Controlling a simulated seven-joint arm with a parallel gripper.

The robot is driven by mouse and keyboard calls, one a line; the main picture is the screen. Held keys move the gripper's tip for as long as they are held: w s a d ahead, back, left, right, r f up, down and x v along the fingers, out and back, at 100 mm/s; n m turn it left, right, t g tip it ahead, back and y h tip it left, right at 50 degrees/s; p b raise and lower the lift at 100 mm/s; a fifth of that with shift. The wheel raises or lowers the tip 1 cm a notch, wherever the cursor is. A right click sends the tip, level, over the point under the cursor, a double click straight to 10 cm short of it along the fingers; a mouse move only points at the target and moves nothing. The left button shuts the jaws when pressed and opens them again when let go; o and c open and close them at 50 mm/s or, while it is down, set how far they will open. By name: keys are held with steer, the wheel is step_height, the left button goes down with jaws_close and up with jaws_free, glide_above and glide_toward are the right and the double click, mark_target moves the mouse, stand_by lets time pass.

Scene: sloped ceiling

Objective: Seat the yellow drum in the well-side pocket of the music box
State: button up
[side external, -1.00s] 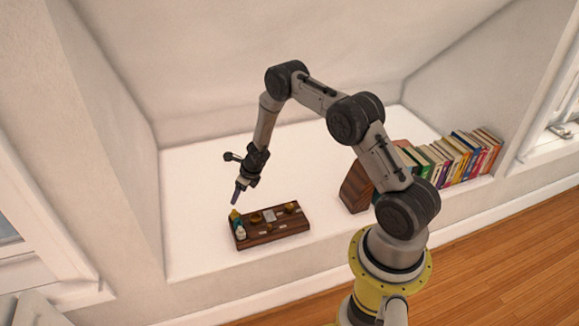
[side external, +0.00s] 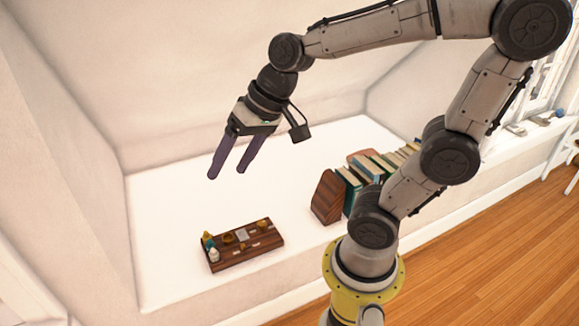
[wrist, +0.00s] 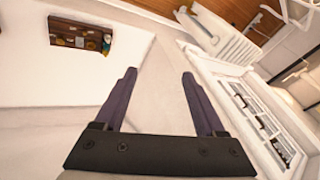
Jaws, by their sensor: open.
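The music box (side external: 262,249) is a dark brown wooden block with gold pieces and pale patches on top, near the front of the white ledge. It also shows small at the upper left of the wrist view (wrist: 65,41). A small yellow piece (side external: 207,236), probably the yellow drum, is at its left end beside a teal piece and a white one. Its exact seating is too small to tell. My gripper (side external: 227,175) is open and empty, well above the ledge and apart from the box. Its two purple fingers frame only wall in the wrist view (wrist: 159,75).
A wooden bookend (side external: 326,198) and a row of books (side external: 366,168) stand right of the box. The white ledge (side external: 165,225) is clear around the box. Walls and a sloped ceiling enclose the alcove. A wooden floor (side external: 480,240) lies below the front edge.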

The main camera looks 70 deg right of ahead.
steer(key=s+d+n+h, duration=0.2)
steer(key=s+n, duration=0.3)
steer(key=s, duration=0.5)
steer(key=shift+d+f, duration=0.35)
stand_by(0.5)
